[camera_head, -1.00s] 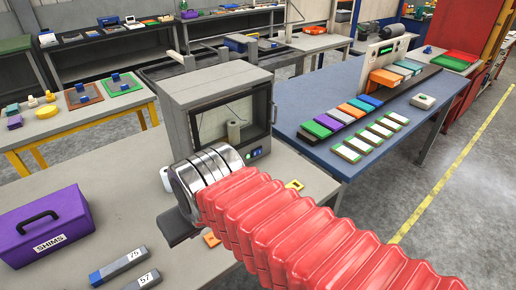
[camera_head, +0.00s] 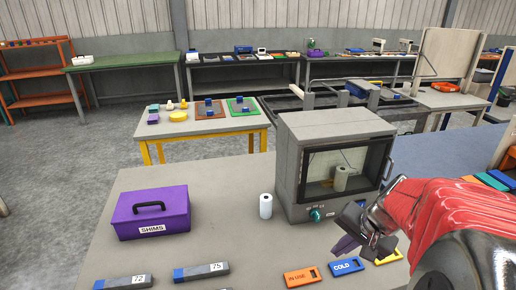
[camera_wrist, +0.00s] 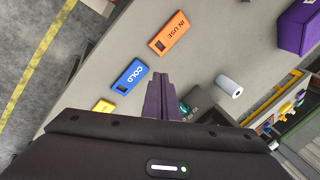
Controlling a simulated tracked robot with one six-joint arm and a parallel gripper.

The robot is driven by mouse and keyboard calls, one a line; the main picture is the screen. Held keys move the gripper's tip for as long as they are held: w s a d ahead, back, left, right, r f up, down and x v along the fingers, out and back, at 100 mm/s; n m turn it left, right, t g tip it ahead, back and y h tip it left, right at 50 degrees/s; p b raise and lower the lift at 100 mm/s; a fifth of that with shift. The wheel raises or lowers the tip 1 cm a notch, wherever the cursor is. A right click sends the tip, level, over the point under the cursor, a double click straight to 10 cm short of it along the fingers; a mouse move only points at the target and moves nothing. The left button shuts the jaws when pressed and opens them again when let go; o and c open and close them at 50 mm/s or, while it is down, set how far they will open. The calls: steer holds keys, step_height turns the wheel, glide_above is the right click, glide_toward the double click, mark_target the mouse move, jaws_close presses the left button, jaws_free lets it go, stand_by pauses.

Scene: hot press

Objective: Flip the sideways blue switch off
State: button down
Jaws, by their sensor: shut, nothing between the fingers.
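The grey hot press (camera_head: 292,165) with its glass-fronted chamber stands on the grey bench. A teal knob (camera_head: 316,214) is on its front panel below the door. The blue switch cannot be made out clearly; part of the panel lies behind my gripper (camera_head: 346,246). My gripper has dark purple fingers, shut and empty, in front of the press to the right of the knob. In the wrist view the shut fingers (camera_wrist: 159,82) cover part of the scene, and the teal knob (camera_wrist: 185,107) shows close to their right.
A white roll (camera_head: 266,205) stands left of the press. A purple SHIMS box (camera_head: 152,212) is farther left. Orange IN USE (camera_head: 301,277), blue COLD (camera_head: 346,266) and yellow (camera_head: 390,257) tags lie near the front. Grey labelled bars (camera_head: 201,272) lie front left.

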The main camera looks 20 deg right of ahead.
steer(key=w+d+m+t+h, duration=0.1)
steer(key=d+m, duration=0.3)
steer(key=d, duration=0.6)
steer(key=w+d+m+t+h, duration=0.2)
steer(key=w+d+m+t, duration=0.1)
steer(key=d, duration=0.8)
steer(key=shift+m+t, duration=0.3)
steer(key=shift+m, duration=0.6)
steer(key=shift+w, duration=0.15)
steer(key=x, duration=0.9)
steer(key=shift+w+d+f, duration=0.15)
steer(key=shift+w+f, duration=0.1)
steer(key=w, duration=0.3)
steer(key=shift+d+f, duration=0.1)
steer(key=shift+d, duration=0.3)
steer(key=shift+w+d, duration=0.15)
steer(key=shift+w, duration=0.4)
